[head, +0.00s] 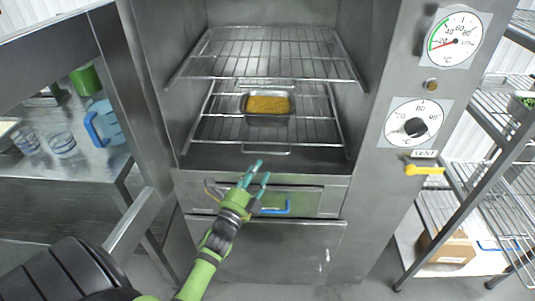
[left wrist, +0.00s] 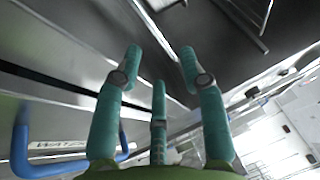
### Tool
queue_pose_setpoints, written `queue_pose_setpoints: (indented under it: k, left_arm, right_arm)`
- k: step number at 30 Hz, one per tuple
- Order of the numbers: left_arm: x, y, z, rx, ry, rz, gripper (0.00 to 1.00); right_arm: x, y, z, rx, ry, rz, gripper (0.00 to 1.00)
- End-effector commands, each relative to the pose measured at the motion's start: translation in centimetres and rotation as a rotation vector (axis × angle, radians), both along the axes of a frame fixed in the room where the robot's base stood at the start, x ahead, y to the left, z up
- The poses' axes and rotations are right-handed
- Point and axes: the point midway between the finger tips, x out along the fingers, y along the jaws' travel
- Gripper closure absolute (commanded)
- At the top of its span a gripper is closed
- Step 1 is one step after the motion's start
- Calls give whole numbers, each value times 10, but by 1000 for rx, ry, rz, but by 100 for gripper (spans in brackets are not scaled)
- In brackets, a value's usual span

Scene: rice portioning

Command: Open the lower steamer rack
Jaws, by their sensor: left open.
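The steamer's lower rack (head: 215,132) is a wire shelf inside the open steamer cabinet. It holds a metal pan (head: 268,118) of yellow-orange food. A wire loop (head: 267,153) shows at the rack's front. My left gripper (head: 261,171), with teal fingers, is open and empty in front of the cabinet, just below this loop. Its fingers point up and toward the cabinet. In the left wrist view, the spread fingers (left wrist: 160,58) have nothing between them. The dark cabinet floor (left wrist: 215,50) lies beyond them. My right gripper is not in view.
The upper wire rack (head: 270,68) is empty. A drawer with a blue handle (head: 275,210) lies beneath the opening. Dials (head: 416,122) and a yellow vent handle (head: 424,170) are at right. A counter with a blue jug (head: 108,122) stands left, and wire shelving (head: 450,215) right.

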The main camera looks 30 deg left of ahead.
Motion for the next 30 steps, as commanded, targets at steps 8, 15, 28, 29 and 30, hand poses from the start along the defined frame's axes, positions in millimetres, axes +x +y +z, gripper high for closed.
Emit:
queue_pose_setpoints:
  k: [8, 15, 28, 29, 30]
  left_arm:
    - [43, 7, 11, -3, -1, -1, 59]
    - [59, 9, 12, -2, 0, 0, 59]
    - [60, 9, 11, -2, 1, 0, 100]
    - [60, 9, 11, -3, 1, 0, 100]
    - [60, 9, 11, -3, 1, 0, 100]
  right_arm:
    - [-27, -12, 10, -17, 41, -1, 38]
    - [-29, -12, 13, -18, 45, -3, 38]
    - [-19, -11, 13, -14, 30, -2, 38]
    - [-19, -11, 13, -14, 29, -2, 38]
    - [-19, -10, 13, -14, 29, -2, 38]
